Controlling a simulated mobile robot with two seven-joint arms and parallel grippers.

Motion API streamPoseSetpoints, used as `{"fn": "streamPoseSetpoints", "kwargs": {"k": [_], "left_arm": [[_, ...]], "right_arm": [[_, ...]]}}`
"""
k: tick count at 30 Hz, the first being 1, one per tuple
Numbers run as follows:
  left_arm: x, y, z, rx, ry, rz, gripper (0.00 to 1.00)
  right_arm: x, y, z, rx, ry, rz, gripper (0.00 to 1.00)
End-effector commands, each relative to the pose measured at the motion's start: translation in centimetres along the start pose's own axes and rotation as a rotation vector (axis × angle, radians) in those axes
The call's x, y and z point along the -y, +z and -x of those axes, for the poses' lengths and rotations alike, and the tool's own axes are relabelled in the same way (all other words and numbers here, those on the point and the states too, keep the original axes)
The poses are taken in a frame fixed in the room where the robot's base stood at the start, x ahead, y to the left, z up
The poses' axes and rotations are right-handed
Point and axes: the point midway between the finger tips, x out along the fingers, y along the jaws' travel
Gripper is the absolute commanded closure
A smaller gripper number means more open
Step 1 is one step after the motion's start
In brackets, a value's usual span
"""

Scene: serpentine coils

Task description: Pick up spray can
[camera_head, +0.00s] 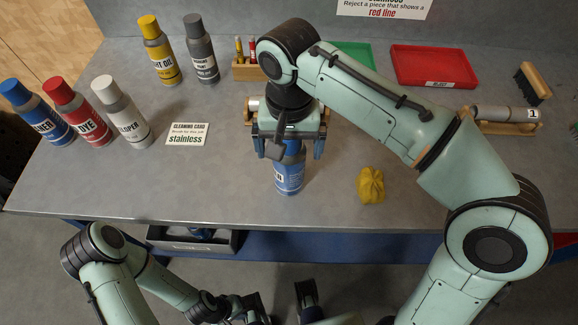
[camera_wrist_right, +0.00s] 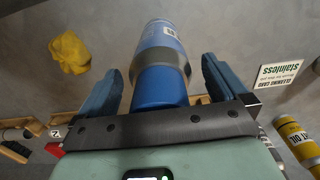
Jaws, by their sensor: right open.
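A blue spray can (camera_head: 289,177) stands on the grey bench near its front edge, its upper part hidden by my right gripper. My right gripper (camera_head: 288,152) is open above it, one finger on each side of the can. In the right wrist view the can (camera_wrist_right: 161,55) shows a blue cap and grey shoulder between the open fingers (camera_wrist_right: 158,85), with a gap visible on both sides. My left gripper (camera_head: 258,308) is low at the bottom edge of the head view, partly cut off, away from the bench.
A blue can (camera_head: 37,113), red can (camera_head: 78,112) and white can (camera_head: 121,112) stand at left; a yellow can (camera_head: 160,50) and grey can (camera_head: 202,50) stand behind. A cleaning card (camera_head: 187,134), yellow cloth (camera_head: 371,185), red tray (camera_head: 433,66) and green tray (camera_head: 355,54) lie around.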

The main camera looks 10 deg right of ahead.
Motion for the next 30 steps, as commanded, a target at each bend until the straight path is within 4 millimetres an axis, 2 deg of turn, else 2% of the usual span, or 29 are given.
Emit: {"fn": "streamPoseSetpoints", "kwargs": {"k": [5,6,15,25,30], "left_arm": [[0.0,0.0,0.1,-0.001,0.0,0.0,1.0],[0.0,0.0,0.1,-0.001,0.0,0.0,1.0],[0.0,0.0,0.1,-0.001,0.0,0.0,1.0],[-0.1,0.0,0.1,-0.001,0.0,0.0,1.0],[-0.2,0.0,0.6,-0.001,0.001,-0.001,1.0]], "right_arm": [[0.0,0.0,0.0,-0.001,-0.001,-0.001,0.0],[0.0,0.0,0.0,-0.001,-0.001,-0.001,0.03],[0.0,0.0,0.0,-0.001,-0.001,0.0,1.0],[0.0,0.0,0.3,-0.003,-0.002,0.0,1.0],[0.1,-0.1,1.6,-0.004,-0.004,0.0,1.0]]}}
